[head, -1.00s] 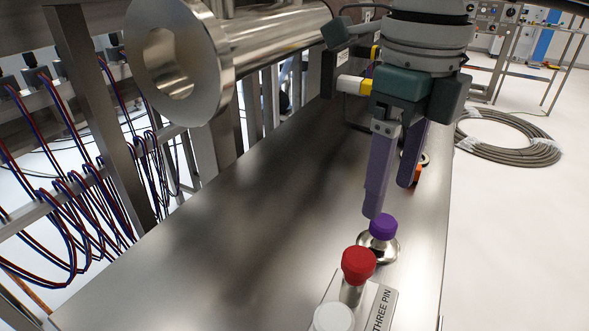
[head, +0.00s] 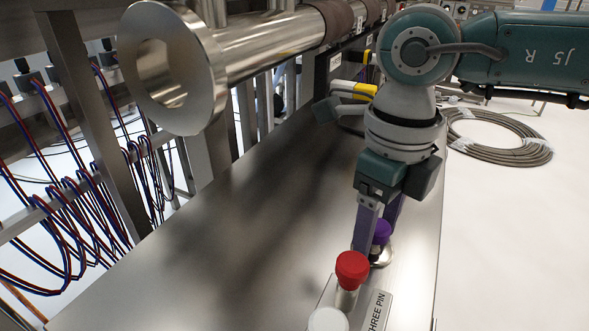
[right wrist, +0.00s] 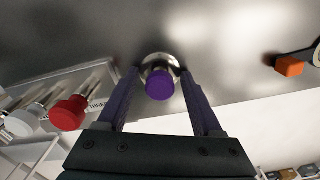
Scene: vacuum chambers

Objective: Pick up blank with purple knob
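The blank with the purple knob (head: 381,231) stands upright on the steel table (head: 235,240), its round metal base partly hidden behind my right gripper's finger. In the right wrist view the purple knob (right wrist: 160,84) and its metal base lie between the tips of my right gripper (right wrist: 160,88). My right gripper (head: 374,235) points down with its purple fingers apart, one on each side of the knob. A gap shows between the knob and both fingers. My left gripper is not in view.
A red-knobbed piece (head: 352,268) and a white-knobbed piece (head: 328,320) stand close by on a holder labelled THREE PIN (head: 376,312). An orange item (right wrist: 289,66) lies farther along the table. A flanged steel pipe (head: 172,80) hangs at upper left. The table's left part is clear.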

